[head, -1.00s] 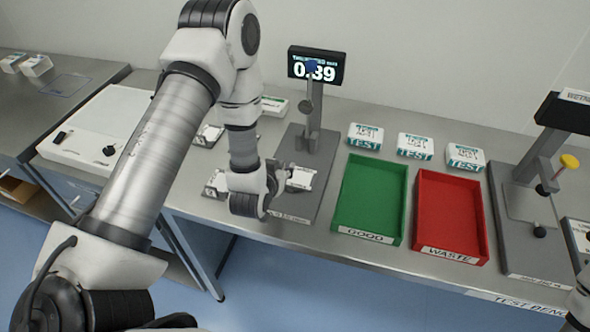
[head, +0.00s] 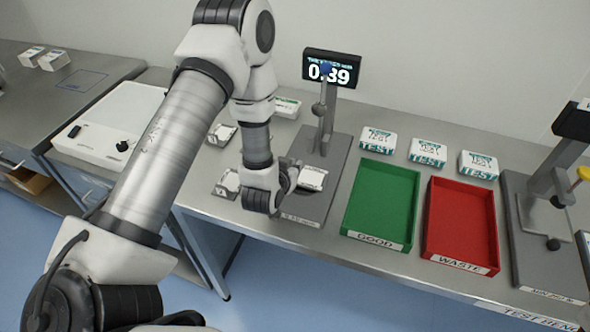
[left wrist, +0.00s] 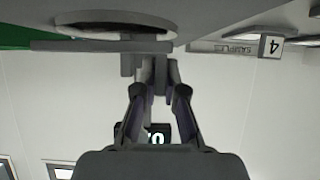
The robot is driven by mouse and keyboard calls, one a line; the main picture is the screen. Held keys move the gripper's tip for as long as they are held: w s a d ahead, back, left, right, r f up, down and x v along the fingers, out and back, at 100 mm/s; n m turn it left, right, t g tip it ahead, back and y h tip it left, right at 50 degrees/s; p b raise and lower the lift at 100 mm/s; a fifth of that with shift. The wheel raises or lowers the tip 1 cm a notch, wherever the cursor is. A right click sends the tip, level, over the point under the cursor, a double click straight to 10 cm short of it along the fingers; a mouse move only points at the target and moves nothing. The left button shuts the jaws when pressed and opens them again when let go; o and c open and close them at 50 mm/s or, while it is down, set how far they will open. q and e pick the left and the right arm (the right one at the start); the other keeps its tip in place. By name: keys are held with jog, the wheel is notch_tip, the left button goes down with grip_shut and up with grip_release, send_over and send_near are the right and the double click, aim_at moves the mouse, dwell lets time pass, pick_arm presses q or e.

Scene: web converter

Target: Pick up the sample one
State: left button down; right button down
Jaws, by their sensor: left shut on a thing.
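A white sample (head: 313,178) lies on the grey base of the measuring stand, under the display. My left gripper (head: 291,176) is low over this base, at the sample's left side. It is shut, apparently on this sample, though my wrist hides most of the fingers in the head view. In the left wrist view the two fingers (left wrist: 152,72) come together, and what is between them cannot be made out. Other white samples lie left of the stand, one nearer (head: 228,184) and one further back (head: 222,134). No number one is readable on any sample.
The measuring stand's display (head: 331,68) reads 0.39. A green GOOD tray (head: 376,237) and a red WASTE tray (head: 458,262) stand to its right, with several TEST boxes (head: 428,151) behind. Another stand (head: 545,240) is at far right. A white device (head: 110,125) is at left.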

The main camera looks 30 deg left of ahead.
pick_arm(q)
notch_tip(320, 180, up, 2)
jog(key=shift+r+b, duration=0.1)
jog(key=shift+b, duration=0.35)
jog(key=s, duration=0.1)
jog(key=s+b, duration=0.1)
jog(key=s, duration=0.3)
jog(key=shift+a+r+b, duration=0.25)
jog(key=shift+r+b, duration=0.05)
jog(key=shift+b, duration=0.1)
jog(key=s+p, duration=0.2)
jog(key=s+r+p, duration=0.1)
jog(key=s+p, duration=0.1)
jog(key=p, duration=0.1)
jog(key=s+a+r+p, duration=0.1)
jog(key=s+p, duration=0.1)
jog(key=p, duration=0.1)
jog(key=shift+s, duration=0.1)
jog(key=shift+s+a+f+p, duration=0.1)
jog(key=shift+s+f+p, duration=0.1)
jog(key=shift+s+p, duration=0.85)
jog(key=shift+s+a+f+p, duration=0.1)
jog(key=shift+s+f+p, duration=0.1)
jog(key=shift+s+p, duration=0.85)
